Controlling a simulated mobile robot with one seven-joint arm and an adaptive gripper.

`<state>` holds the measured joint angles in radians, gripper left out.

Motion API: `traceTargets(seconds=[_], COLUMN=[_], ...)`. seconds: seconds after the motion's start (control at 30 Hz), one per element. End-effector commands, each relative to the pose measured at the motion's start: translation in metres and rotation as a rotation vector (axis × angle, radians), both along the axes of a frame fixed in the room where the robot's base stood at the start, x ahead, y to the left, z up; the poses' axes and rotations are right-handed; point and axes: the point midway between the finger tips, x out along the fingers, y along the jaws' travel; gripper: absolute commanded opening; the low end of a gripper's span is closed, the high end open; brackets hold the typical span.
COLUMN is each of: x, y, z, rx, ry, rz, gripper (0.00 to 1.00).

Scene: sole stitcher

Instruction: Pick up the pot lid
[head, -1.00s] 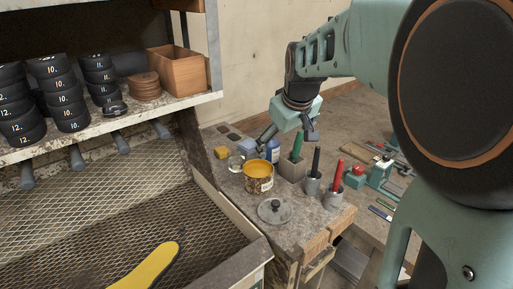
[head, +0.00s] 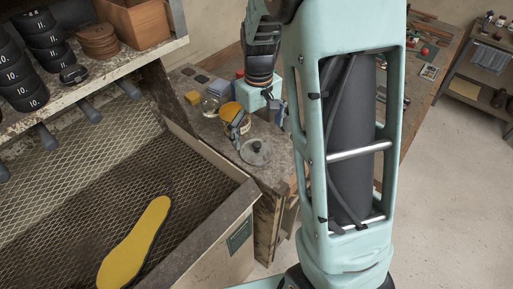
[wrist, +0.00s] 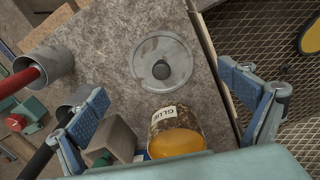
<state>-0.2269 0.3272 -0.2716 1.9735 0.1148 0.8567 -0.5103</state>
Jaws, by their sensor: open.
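The pot lid (head: 257,152) is a round grey disc with a dark knob, lying flat on the worn bench top. In the wrist view the lid (wrist: 149,58) lies beyond my fingertips, between their lines. My gripper (wrist: 168,92) is open and empty, with its blue finger pads wide apart. In the head view my gripper (head: 262,115) hangs above the bench by the glue pot, apart from the lid. The glue pot (wrist: 163,124), labelled GLUE and with amber contents, stands close to the lid.
A cup with a red-handled tool (wrist: 54,62) and a square holder (wrist: 116,138) stand on the bench. A mesh-bottomed tray (head: 95,185) with a yellow sole (head: 133,245) adjoins the bench. Bare bench top surrounds much of the lid.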

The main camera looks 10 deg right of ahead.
Motion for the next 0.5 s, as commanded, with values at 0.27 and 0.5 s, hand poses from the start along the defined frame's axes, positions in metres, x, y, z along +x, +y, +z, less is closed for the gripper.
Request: traceTargets(seconds=[0.27,0.5], x=[0.001,0.002], y=[0.002,0.002], z=[-0.033,-0.052], rx=[-0.002,-0.001], ry=[0.005,0.000], rz=[0.001,0.000], gripper=[0.96,0.96])
